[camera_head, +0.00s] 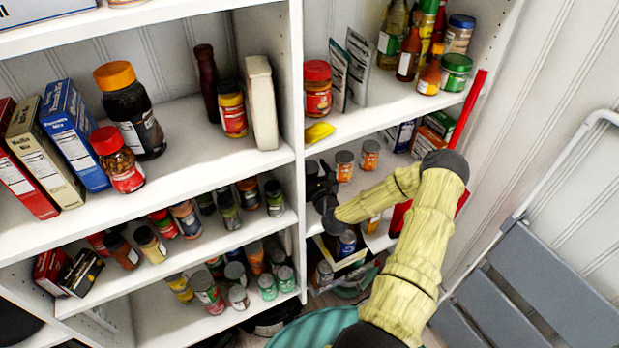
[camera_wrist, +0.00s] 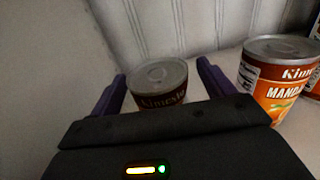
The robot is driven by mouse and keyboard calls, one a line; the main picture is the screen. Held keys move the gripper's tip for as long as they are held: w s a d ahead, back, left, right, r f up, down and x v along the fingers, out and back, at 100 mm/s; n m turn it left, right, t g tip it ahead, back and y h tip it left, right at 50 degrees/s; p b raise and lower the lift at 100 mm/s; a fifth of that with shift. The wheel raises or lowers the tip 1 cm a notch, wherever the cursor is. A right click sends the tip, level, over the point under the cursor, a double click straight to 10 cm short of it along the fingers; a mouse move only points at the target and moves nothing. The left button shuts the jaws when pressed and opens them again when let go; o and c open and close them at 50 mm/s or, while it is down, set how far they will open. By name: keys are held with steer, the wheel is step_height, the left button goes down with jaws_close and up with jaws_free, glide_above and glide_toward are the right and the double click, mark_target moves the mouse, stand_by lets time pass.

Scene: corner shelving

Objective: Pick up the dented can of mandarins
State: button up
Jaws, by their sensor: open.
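In the wrist view a can (camera_wrist: 161,88) with a pull-ring lid and a dark, shadowed label stands between the two purple fingers of my open gripper (camera_wrist: 161,72). Its label is only partly readable, its lower part is hidden by my gripper, and I cannot tell whether it is dented. An orange can (camera_wrist: 272,85) with lettering starting "MANDA" stands to the right, outside the fingers. In the head view my gripper (camera_head: 319,182) reaches into the right-hand shelf, left of two orange-labelled cans (camera_head: 344,166) (camera_head: 370,155). No dent shows clearly on any can.
The shelf's upright divider (camera_head: 298,130) is close to the left of my gripper. Another can (camera_wrist: 314,80) shows at the wrist view's right edge. A red post (camera_head: 468,112) and a folded grey step-ladder (camera_head: 510,290) stand right.

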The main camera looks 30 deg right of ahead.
steer(key=c, duration=1.3)
steer(key=shift+r, duration=0.15)
step_height(320, 180, up, 10)
steer(key=shift+f+b, duration=0.1)
steer(key=shift+b, duration=0.25)
